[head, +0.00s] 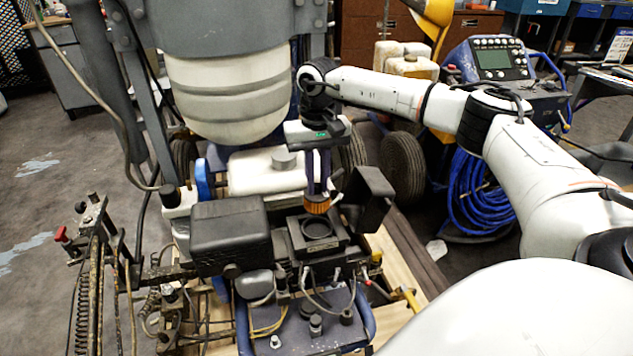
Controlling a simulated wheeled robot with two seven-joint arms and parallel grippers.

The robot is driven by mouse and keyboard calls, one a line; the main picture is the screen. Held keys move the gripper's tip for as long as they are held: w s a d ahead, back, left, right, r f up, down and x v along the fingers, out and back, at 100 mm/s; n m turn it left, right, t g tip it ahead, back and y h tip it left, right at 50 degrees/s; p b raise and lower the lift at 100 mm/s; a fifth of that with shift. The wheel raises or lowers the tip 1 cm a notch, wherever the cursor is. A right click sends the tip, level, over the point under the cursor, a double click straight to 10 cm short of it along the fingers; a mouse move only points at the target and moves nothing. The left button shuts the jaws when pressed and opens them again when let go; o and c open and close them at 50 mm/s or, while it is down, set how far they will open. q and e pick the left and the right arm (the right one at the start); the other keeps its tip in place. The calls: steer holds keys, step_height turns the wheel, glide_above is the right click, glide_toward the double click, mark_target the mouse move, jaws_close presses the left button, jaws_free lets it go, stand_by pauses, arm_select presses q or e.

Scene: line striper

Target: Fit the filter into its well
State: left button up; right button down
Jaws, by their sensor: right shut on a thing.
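The filter (317,205) is a small orange-brown pleated cylinder with a dark top. My right gripper (318,190) points down and is shut on the filter from above. The well (318,228) is a round dark opening in a square black housing on the machine. The filter is just behind the well's opening in the picture; whether it touches the rim I cannot tell. My left gripper is not in view.
A black box (231,235) stands left of the well, and an open black cover (368,198) stands to its right. A large pale tank (228,95) hangs behind. Hoses and cables run below the well.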

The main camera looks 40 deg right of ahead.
mark_target(317, 193)
steer(key=shift+f+b, duration=1.8)
steer(key=shift+f, duration=0.3)
steer(key=shift+f+b, duration=0.5)
steer(key=shift+f, duration=0.2)
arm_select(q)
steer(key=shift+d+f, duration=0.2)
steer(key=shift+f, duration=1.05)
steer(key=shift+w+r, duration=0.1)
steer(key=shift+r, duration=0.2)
arm_select(e)
steer(key=shift+a, duration=0.1)
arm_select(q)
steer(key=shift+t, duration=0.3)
arm_select(e)
steer(key=shift+f, duration=0.15)
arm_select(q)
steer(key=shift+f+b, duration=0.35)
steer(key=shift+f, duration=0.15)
arm_select(e)
steer(key=shift+f, duration=1.35)
steer(key=c, duration=1.3)
jaws_free()
